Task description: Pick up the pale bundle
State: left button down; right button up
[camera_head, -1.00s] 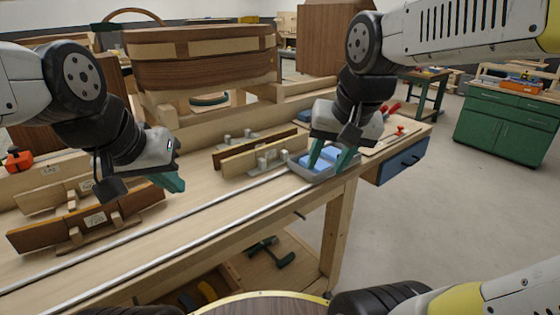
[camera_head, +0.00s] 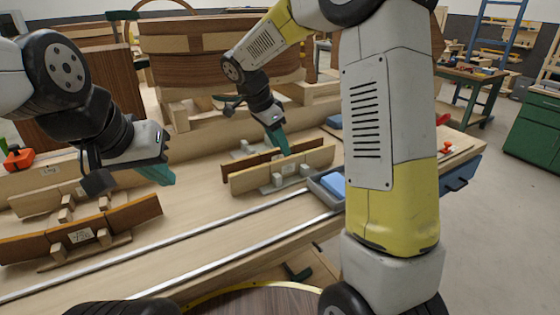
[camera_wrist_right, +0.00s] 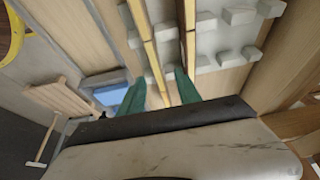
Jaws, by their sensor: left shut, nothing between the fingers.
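A pale bundle of wood strips (camera_head: 290,170) stands on edge in grey clamps on the bench, in front of a darker bundle (camera_head: 240,163). My right gripper (camera_head: 282,146) is over this pair, fingers pointing down. In the right wrist view its green fingers (camera_wrist_right: 161,92) are apart, with a pale-edged strip (camera_wrist_right: 148,40) running between them; contact cannot be told. Another pale bundle (camera_head: 35,200) lies at the left of the bench, behind a dark brown bundle (camera_head: 120,213) with a label. My left gripper (camera_head: 158,174) is shut and empty, above the left bundles.
A grey tray (camera_head: 322,190) with a blue block (camera_head: 334,184) stands right of the pale bundle, partly hidden by my right arm. Metal rails (camera_head: 200,232) run along the front of the bench. A large curved wooden form (camera_head: 215,65) stands behind.

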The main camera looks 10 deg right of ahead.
aim_at(286, 159)
jog(key=shift+s+x, duration=0.15)
jog(key=shift+x, duration=1.15)
jog(key=shift+s+x, duration=0.15)
jog(key=shift+x, duration=1.15)
jog(key=shift+f, duration=0.3)
grip_shut()
